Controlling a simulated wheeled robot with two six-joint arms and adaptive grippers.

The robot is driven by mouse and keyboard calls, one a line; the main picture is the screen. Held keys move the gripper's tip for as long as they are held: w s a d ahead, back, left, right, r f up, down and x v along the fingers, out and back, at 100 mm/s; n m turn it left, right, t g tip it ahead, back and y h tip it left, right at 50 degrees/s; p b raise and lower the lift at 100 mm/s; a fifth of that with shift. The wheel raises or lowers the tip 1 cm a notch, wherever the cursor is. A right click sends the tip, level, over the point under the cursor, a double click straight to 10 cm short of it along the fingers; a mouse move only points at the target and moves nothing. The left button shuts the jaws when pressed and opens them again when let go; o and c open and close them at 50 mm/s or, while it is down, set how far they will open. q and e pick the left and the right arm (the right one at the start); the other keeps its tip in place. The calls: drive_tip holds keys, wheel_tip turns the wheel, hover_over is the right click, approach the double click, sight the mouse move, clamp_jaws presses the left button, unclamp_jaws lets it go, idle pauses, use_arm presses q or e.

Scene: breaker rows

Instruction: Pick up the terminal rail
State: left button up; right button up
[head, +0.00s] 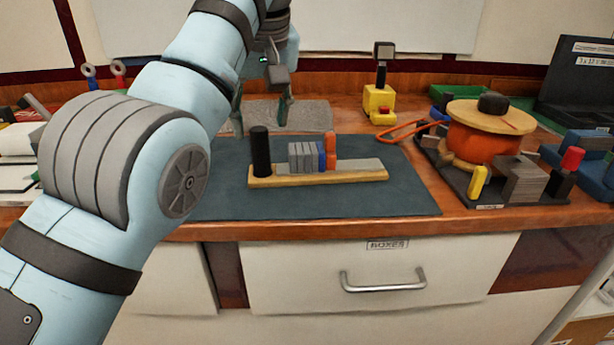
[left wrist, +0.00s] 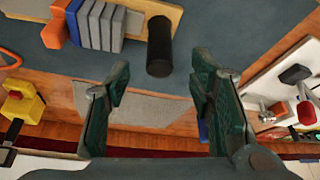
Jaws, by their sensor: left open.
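A long beige rail (head: 318,179), which I take for the terminal rail, lies on the dark blue mat (head: 380,200). It carries an upright black cylinder (head: 261,152) at its left end, several grey blocks (head: 301,156), a blue block, an orange block (head: 330,150) and a flat grey strip (head: 357,165). My left gripper (head: 262,122) is open and empty, behind the rail and above the grey pad. In the left wrist view, the open fingers (left wrist: 158,80) have nothing between them. The rail (left wrist: 135,8) is at the top there, partly cut off, with the black cylinder (left wrist: 160,48) nearest.
A grey pad (head: 305,115) lies behind the mat. A yellow block (head: 379,103) with a dark upright stands further back. An orange pot-like thing (head: 484,138) on a dark tray and a blue bin fill the right. The mat's front and right are clear.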

sight(261, 132)
use_arm(q)
drive_tip(key=b+x, duration=0.2)
drive_tip(key=x, duration=0.3)
drive_tip(key=shift+f, duration=0.45)
drive_tip(key=shift+w+f, duration=0.15)
clamp_jaws()
use_arm(e)
drive_tip(key=w+r, duration=0.3)
drive_tip(key=shift+a, duration=0.35)
